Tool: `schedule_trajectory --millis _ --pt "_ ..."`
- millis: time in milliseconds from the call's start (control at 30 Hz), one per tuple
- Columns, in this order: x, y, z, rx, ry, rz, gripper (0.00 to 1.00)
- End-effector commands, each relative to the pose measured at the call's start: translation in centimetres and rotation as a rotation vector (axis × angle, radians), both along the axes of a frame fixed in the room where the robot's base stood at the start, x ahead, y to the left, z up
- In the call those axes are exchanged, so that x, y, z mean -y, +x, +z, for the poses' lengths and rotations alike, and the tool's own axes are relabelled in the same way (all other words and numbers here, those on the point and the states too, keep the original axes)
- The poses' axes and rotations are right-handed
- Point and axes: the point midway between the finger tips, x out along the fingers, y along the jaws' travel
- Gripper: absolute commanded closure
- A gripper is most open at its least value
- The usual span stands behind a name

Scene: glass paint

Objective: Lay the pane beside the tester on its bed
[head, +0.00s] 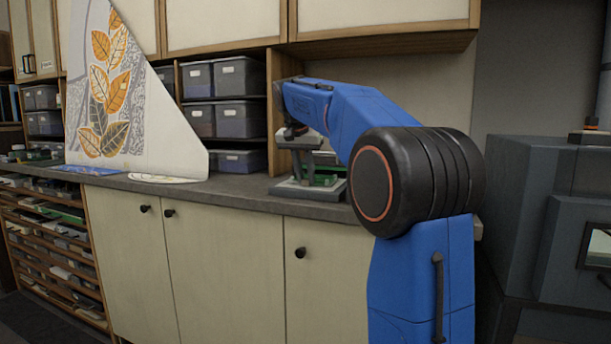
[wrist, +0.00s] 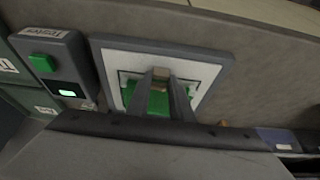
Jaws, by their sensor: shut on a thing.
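In the wrist view the tester is a grey box (wrist: 57,68) at the left, with a green button and a lit green display. Right of it is the bed (wrist: 212,55), a white plate in a grey frame. The green pane (wrist: 157,104) shows over the bed, partly hidden by my fingers. My gripper (wrist: 161,78) is shut on the pane; I cannot tell whether the pane touches the bed.
The grey counter (head: 240,193) runs along cream cupboards. Shelves of grey bins (head: 238,78) stand behind. A tall leaf-painted panel (head: 112,95) leans at the left. A dark cabinet (head: 522,225) stands at the right.

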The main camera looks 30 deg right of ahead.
Motion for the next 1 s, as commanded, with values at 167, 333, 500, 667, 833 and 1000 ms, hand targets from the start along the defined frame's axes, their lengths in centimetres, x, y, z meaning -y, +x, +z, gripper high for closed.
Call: schedule_trajectory --millis 167,333,500,667,833,1000 --pt "0.0 0.0 -0.1 0.000 0.000 0.000 1.00" --pt "0.0 0.0 -0.3 0.001 -0.001 0.000 1.00" --pt "0.0 0.0 -0.3 0.001 -0.001 0.000 0.61" --pt "0.0 0.0 -0.3 0.000 0.000 0.000 0.58" --pt "0.0 0.0 -0.2 0.000 0.000 0.000 0.58" --pt "-0.5 -0.3 1.1 0.001 0.000 0.000 0.58"
